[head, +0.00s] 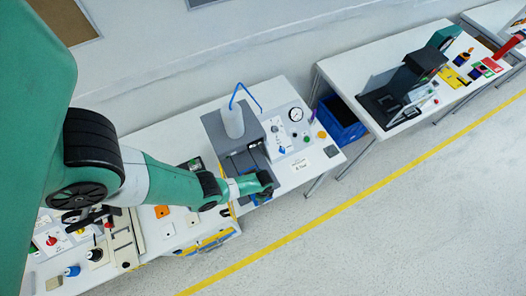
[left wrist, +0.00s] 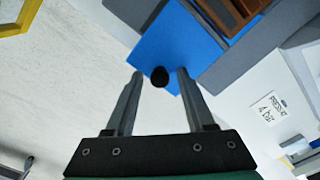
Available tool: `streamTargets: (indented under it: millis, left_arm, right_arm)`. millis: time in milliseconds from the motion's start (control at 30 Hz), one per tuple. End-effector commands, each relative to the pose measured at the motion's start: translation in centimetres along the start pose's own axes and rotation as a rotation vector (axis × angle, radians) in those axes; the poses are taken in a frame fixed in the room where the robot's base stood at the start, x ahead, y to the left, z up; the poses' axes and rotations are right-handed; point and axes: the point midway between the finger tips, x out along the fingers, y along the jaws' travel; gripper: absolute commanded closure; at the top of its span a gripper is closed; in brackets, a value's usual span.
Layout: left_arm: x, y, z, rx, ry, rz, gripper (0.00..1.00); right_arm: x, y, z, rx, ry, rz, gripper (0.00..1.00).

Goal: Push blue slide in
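The blue slide (left wrist: 165,42) shows in the left wrist view as a flat blue plate sticking out from a grey housing (left wrist: 240,65). A round black knob (left wrist: 160,76) sits near its outer end. My left gripper (left wrist: 160,73) is open, with its two fingers on either side of the knob and a gap visible on each side. In the head view my left gripper (head: 264,183) is at the front edge of the grey machine (head: 222,134) and hides most of the slide. My right gripper is in neither view.
A panel with a round gauge (head: 295,114) and buttons stands right of the machine. A blue crate (head: 340,122) stands between this table and a second table (head: 345,72). The floor in front, with a yellow line (head: 300,229), is clear.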

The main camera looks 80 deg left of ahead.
Motion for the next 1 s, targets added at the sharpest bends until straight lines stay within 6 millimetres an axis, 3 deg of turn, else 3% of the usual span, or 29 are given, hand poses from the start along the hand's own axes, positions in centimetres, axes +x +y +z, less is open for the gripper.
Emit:
streamTargets:
  millis: [33,267,1000]
  left_arm:
    - [0.0,0.0,0.0,0.0,0.0,0.0,0.57]
    - [0.0,0.0,-0.01,0.0,0.0,0.0,0.99]
    - [0.02,0.0,0.0,0.0,0.0,0.0,1.0]
  right_arm:
    - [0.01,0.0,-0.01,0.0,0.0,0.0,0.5]
    - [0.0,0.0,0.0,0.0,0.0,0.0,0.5]
    - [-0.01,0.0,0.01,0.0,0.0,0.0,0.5]
